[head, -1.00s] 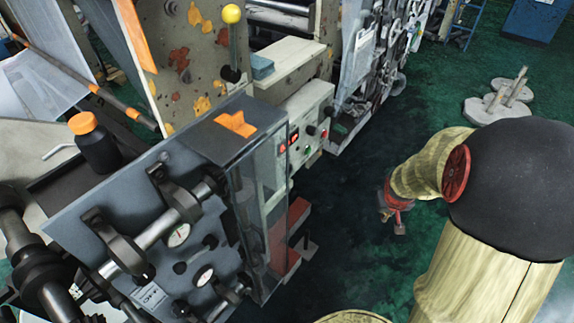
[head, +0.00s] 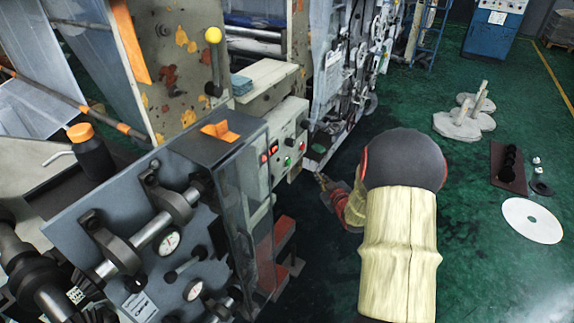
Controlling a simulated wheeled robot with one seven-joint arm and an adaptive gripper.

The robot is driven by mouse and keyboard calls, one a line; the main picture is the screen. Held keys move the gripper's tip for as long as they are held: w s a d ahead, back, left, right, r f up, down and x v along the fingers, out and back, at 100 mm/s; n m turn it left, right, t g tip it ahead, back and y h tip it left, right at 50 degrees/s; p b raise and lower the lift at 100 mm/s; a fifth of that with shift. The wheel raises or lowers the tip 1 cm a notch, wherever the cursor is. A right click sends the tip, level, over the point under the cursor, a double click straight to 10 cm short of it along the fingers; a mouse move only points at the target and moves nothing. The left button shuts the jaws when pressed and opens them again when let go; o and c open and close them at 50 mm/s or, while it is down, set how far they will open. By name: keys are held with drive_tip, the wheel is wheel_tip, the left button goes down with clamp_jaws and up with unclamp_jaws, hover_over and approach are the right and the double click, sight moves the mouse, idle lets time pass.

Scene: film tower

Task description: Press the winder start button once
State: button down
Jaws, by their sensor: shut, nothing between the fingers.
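A pale control box (head: 289,118) is set on the side of the machine, left of my arm. Its front carries small red lit parts (head: 270,151), a green button (head: 287,161) and dark knobs. Labels are too small to read, so I cannot tell for certain which button is the winder start. My gripper (head: 320,179) is small and partly hidden behind my arm. It is shut and empty, to the right of the box front and apart from it, pointing toward the machine.
A grey machine housing with a clear guard (head: 235,185) stands left of the panel. Open green floor lies to the right, with a white disc (head: 532,220) and stacked weights (head: 465,120).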

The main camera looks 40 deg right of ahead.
sight(288, 162)
drive_tip(key=shift+w, duration=0.15)
drive_tip(key=w+a+b, duration=0.1)
drive_tip(key=w+a, duration=0.2)
drive_tip(key=w, duration=0.5)
drive_tip(key=shift+a+b, duration=0.15)
drive_tip(key=shift+b, duration=0.25)
drive_tip(key=shift+w, duration=0.1)
idle(1.4)
drive_tip(key=shift+w+a, duration=0.2)
drive_tip(key=shift+w, duration=0.05)
